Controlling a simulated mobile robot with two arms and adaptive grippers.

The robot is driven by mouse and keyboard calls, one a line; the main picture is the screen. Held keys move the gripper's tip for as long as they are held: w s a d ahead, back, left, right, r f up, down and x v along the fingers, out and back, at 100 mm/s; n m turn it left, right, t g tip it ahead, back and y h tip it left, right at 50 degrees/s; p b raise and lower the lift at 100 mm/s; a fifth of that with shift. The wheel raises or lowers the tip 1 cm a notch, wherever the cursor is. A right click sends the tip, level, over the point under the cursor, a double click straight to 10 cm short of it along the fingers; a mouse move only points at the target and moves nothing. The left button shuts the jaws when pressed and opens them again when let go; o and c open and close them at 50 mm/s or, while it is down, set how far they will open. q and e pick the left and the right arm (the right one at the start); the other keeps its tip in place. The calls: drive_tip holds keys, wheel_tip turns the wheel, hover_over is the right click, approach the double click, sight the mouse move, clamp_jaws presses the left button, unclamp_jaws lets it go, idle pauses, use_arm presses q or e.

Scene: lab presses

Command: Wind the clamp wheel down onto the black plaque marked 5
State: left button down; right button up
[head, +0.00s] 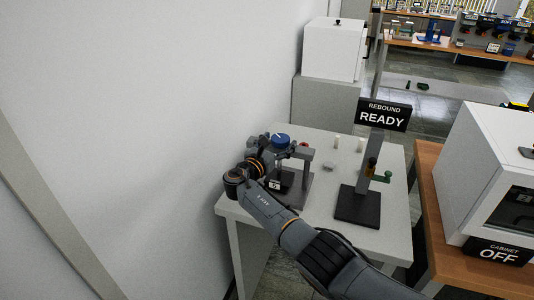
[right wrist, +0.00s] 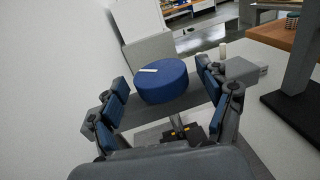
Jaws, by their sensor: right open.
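The blue clamp wheel (head: 281,140) with a white mark tops a small grey press (head: 301,190) on the white table. In the right wrist view the wheel (right wrist: 162,84) is between the two spread fingers of my right gripper (right wrist: 165,76), with gaps showing at its sides. A small black plaque (head: 275,184) with a white digit, too small to read surely, is low at the press front, partly beside my arm. My left gripper is not in view.
A black READY sign (head: 382,115) stands on a post with a dark base (head: 358,206), right of the press. Small pale pieces (head: 336,142) lie behind. A white cabinet (head: 496,180) is at right. A wall closes off the left.

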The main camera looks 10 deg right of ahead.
drive_tip(key=v, duration=1)
drive_tip(key=shift+s+a, duration=0.25)
drive_tip(key=shift+s, duration=0.05)
